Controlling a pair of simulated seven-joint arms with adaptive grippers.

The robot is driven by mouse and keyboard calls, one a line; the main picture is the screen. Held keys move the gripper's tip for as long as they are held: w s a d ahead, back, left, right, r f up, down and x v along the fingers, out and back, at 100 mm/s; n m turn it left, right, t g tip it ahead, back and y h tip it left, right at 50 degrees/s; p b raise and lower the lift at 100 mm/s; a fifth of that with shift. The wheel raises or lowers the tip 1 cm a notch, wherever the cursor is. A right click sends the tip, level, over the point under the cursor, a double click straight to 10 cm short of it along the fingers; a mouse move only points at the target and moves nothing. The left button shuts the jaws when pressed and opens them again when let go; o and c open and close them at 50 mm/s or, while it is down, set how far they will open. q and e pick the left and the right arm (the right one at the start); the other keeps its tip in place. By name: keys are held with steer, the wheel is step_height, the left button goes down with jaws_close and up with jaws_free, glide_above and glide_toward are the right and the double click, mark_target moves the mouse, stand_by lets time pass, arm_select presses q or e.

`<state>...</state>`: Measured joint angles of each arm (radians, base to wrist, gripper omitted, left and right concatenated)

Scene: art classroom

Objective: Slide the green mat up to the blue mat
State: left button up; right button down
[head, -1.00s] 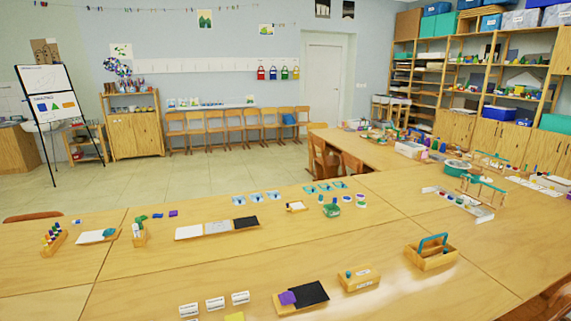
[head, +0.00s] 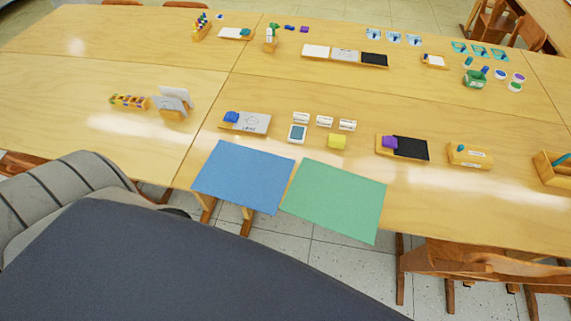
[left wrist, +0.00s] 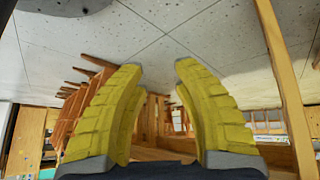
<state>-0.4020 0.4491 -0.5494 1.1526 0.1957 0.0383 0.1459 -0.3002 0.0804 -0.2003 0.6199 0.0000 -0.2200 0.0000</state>
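The blue mat (head: 243,177) lies at the front edge of the table in the head view. The green mat (head: 335,198) lies just to its right, turned slightly relative to it. A thin wedge-shaped gap shows between them at the back; near the front their edges almost meet, and I cannot tell if they touch. Both mats extend over the table's front edge. In the left wrist view my left gripper (left wrist: 158,66) has its two yellow fingers apart with nothing between them, and no mat shows there. Neither gripper shows in the head view.
A wooden box (head: 469,155) stands further right.

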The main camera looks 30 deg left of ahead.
mark_target(339, 230)
arm_select(q)
steer(key=w+d+r+n+t+h, duration=0.2)
steer(key=d+r+n, duration=0.3)
steer(key=r, duration=0.6)
steer(key=w+d+r+n+t+h, duration=0.2)
steer(key=d+r+n, duration=0.3)
steer(key=r, duration=0.7)
steer(key=w+d+r+n+t+h, duration=0.2)
steer(key=d+r+n+t+h, duration=0.1)
steer(key=r, duration=0.8)
steer(key=d+n+t, duration=0.1)
steer(key=d+n, duration=0.1)
steer(key=d, duration=0.1)
steer(key=shift+r, duration=0.2)
steer(key=shift+w, duration=0.15)
steer(key=x, duration=1.7)
steer(key=shift+w+d+r, duration=0.1)
steer(key=shift+d+r, duration=0.05)
steer(key=shift+r, duration=0.05)
jaws_close()
